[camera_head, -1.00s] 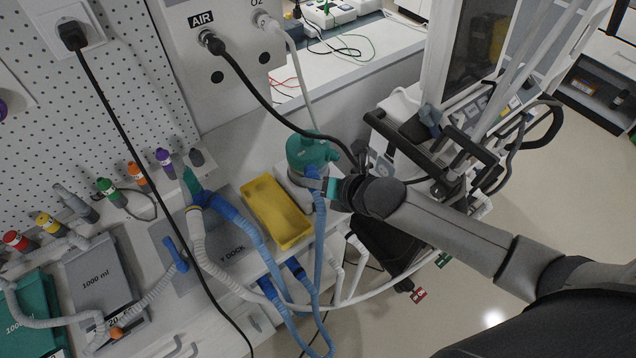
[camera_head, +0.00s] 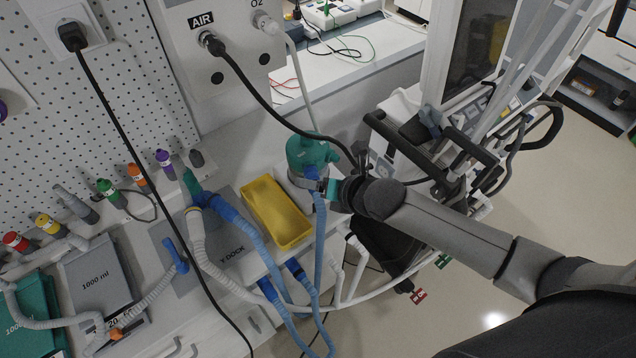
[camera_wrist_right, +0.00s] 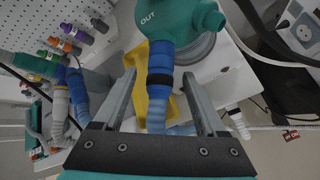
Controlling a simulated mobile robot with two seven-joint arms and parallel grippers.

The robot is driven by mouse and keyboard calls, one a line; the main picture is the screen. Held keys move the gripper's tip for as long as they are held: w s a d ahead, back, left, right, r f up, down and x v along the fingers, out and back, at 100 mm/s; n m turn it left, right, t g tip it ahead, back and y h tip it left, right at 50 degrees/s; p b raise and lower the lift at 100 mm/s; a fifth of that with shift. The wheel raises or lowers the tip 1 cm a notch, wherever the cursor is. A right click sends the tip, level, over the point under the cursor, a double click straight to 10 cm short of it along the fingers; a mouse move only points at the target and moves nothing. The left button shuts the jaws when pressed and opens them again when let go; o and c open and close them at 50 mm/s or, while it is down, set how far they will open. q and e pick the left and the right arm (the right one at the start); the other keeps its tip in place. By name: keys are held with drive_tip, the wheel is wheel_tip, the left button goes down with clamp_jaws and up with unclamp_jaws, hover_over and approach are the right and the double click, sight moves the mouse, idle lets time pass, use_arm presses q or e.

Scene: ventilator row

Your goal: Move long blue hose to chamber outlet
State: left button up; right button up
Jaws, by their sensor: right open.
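The teal humidifier chamber (camera_head: 308,152) stands right of the yellow tray. In the right wrist view its outlet, marked OUT (camera_wrist_right: 150,18), points down toward me. The end of the long blue hose (camera_wrist_right: 160,62), a blue cuff with a black band, meets this outlet with no visible gap. The hose (camera_head: 319,225) hangs down from there in the head view. My right gripper (camera_wrist_right: 159,78) is open, with one finger on each side of the hose end and clear space between. In the head view my right gripper (camera_head: 325,187) is beside the chamber. My left gripper is out of view.
The yellow tray (camera_head: 304,238) is left of the chamber. More corrugated hoses (camera_head: 240,222) run across the Y dock (camera_head: 228,254). A black AIR hose (camera_head: 262,98) passes behind my right gripper. The ventilator cart (camera_head: 440,150) stands close on the right.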

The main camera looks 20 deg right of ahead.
drive_tip(key=p+v, duration=0.1)
drive_tip(key=v, duration=1.4)
drive_tip(key=shift+r, duration=0.2)
drive_tip(key=shift+a, duration=0.1)
